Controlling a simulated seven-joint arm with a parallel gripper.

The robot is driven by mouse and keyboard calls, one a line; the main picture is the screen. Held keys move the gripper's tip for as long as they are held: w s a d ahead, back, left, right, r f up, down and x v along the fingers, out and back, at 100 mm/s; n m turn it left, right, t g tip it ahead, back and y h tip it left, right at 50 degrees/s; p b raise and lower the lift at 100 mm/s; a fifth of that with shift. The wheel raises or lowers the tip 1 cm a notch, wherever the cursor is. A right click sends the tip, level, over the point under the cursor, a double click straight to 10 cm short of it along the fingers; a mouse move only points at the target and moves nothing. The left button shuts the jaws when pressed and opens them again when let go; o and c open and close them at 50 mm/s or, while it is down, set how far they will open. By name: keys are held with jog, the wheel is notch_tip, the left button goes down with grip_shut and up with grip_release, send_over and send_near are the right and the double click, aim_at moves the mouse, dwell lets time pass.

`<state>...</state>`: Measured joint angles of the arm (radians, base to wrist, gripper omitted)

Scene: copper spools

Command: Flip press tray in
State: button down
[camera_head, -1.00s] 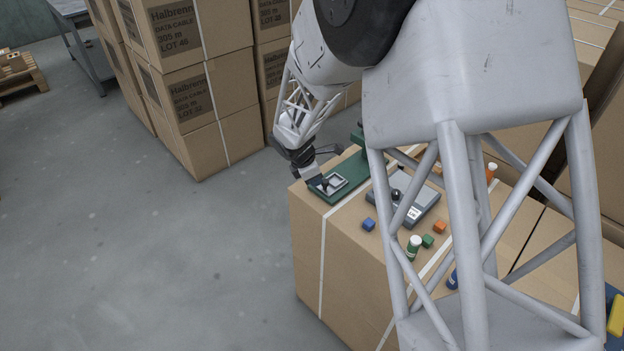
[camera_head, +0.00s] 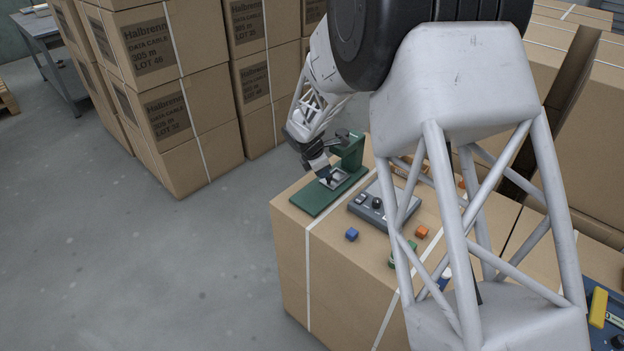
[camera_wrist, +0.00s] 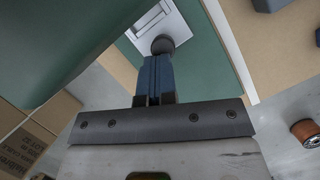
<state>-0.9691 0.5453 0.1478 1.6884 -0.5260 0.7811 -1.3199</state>
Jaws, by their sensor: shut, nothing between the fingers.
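The green press stands on a carton, with its upright (camera_head: 352,153) at the back and its flat base (camera_head: 310,199) reaching toward the front left. The light grey square tray (camera_head: 340,179) lies on the base close to the upright, with bare green base in front of it. My gripper (camera_head: 329,178) points down at the tray's front side. In the wrist view the shut fingers (camera_wrist: 157,78) meet a dark round knob (camera_wrist: 162,44) at the edge of the tray (camera_wrist: 172,22). Nothing is held. The fingers and knob hide part of the tray.
A grey control box (camera_head: 380,209) with a black knob sits right of the press. My arm's lattice link hides the right side. Stacked cartons (camera_head: 190,90) stand behind.

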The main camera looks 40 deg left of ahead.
jog(key=shift+w, duration=0.15)
jog(key=shift+f, duration=0.1)
jog(key=shift+s+a, duration=0.15)
jog(key=shift+s, duration=0.3)
jog(key=shift+s+a, duration=0.35)
jog(key=shift+s, duration=0.3)
jog(key=shift+s+a, duration=0.35)
jog(key=shift+s, duration=0.25)
jog(key=v, duration=1)
jog(key=shift+d+r, duration=0.1)
jog(key=shift+r, duration=0.15)
